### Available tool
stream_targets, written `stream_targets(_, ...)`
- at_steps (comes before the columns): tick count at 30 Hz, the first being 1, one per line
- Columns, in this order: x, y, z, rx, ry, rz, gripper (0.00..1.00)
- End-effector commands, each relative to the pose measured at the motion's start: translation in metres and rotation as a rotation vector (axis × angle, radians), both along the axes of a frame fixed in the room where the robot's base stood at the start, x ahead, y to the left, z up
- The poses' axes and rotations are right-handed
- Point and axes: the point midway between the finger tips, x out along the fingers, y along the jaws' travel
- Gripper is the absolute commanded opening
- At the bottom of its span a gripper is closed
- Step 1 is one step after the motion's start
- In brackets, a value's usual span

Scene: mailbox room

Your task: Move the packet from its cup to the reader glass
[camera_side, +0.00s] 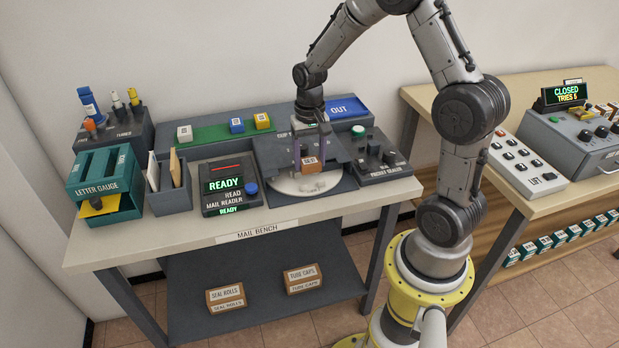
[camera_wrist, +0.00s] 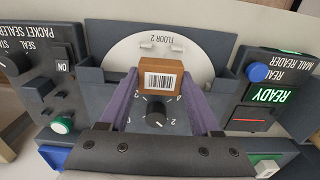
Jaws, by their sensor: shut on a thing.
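My gripper (camera_side: 309,156) is over the white round plate in the middle of the mail bench. Its two purple fingers are shut on a small brown packet (camera_wrist: 161,80) with a white barcode label. The packet also shows in the side view (camera_side: 312,165), seemingly above the white plate (camera_side: 290,187); the exact gap is hard to tell. In the wrist view the plate (camera_wrist: 125,47) reads FLOOR 2 and has small raised holders. I cannot tell which cup is the packet's. The mail reader (camera_side: 230,187) stands left of the plate; its dark glass (camera_wrist: 254,121) has a red line and looks bare.
The packet sealer (camera_side: 385,158) stands right of the plate. Grey panels rise around the plate. A dial (camera_wrist: 156,113) lies below the fingers. Behind are a green strip with colored cubes (camera_side: 237,126) and a blue OUT tray (camera_side: 345,108). A letter holder (camera_side: 170,190) stands left of the reader.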

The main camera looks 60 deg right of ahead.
Motion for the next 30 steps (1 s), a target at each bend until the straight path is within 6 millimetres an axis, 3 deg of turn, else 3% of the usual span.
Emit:
stream_targets(5,0.001,0.000,0.010,-0.001,-0.004,0.000,0.08)
stream_targets(17,0.001,0.000,0.078,-0.002,-0.005,0.000,0.08)
stream_targets(26,0.062,0.005,0.081,-0.001,-0.001,0.003,0.08)
stream_targets(30,0.100,0.012,0.083,0.000,0.000,0.005,0.08)
